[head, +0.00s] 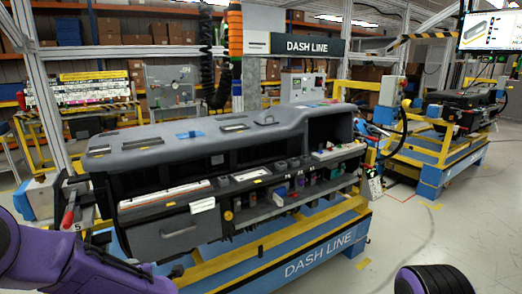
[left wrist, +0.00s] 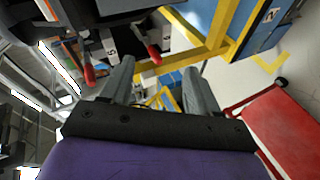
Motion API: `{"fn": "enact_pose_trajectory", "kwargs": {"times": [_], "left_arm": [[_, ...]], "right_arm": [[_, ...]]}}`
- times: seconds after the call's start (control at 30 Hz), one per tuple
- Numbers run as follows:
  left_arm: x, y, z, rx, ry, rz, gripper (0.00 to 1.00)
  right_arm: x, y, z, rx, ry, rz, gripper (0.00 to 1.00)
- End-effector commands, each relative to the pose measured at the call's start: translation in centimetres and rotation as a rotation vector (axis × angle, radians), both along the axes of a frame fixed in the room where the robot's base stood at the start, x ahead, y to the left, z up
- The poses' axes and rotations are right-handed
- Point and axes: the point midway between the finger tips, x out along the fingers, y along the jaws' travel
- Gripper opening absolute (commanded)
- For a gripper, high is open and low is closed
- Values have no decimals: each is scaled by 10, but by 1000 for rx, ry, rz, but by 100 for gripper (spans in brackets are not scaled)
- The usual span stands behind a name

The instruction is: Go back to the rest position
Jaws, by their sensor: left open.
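The grey dashboard module (head: 215,140) rests on a blue and yellow stand marked DASH LINE (head: 320,262) in the head view. My left gripper (left wrist: 160,85) is open, with its two grey fingers apart and nothing seen between them in the left wrist view. In the head view, my purple left arm comes in at the lower left, and the gripper is low in front of the dashboard's left end. My right gripper is out of the head view; only a dark, purple-edged part of my right side shows at the bottom right.
A red-handled clamp (head: 69,217) stands at the dashboard's left end; red handles (left wrist: 155,55) also show near my left fingers in the left wrist view. A red panel (left wrist: 285,130) is at right there. A second stand (head: 440,150) is at right.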

Motion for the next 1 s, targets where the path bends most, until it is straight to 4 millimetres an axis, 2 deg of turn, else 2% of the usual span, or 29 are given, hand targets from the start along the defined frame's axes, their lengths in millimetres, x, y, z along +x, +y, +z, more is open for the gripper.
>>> {"fn": "enact_pose_trajectory", "kwargs": {"times": [0.03,0.1,0.17,0.2,0.33,0.4,0.5,0.63,1.0], "left_arm": [[-23,-12,-42,104,174,-176,61],[-59,-27,-93,219,387,-410,61],[-97,-38,-131,288,549,-590,61],[-126,-44,-154,320,650,-702,61],[-226,-54,-207,343,917,-984,61],[-275,-53,-223,325,1026,-1065,61],[-323,-45,-236,305,1143,-1108,61],[-349,-44,-246,285,1203,-1130,61],[-350,-44,-247,282,1203,-1125,61]], "right_arm": [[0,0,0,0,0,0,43],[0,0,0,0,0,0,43],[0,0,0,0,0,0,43],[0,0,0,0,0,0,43],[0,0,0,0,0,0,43],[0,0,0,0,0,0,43],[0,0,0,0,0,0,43],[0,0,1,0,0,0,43],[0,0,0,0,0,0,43]]}}
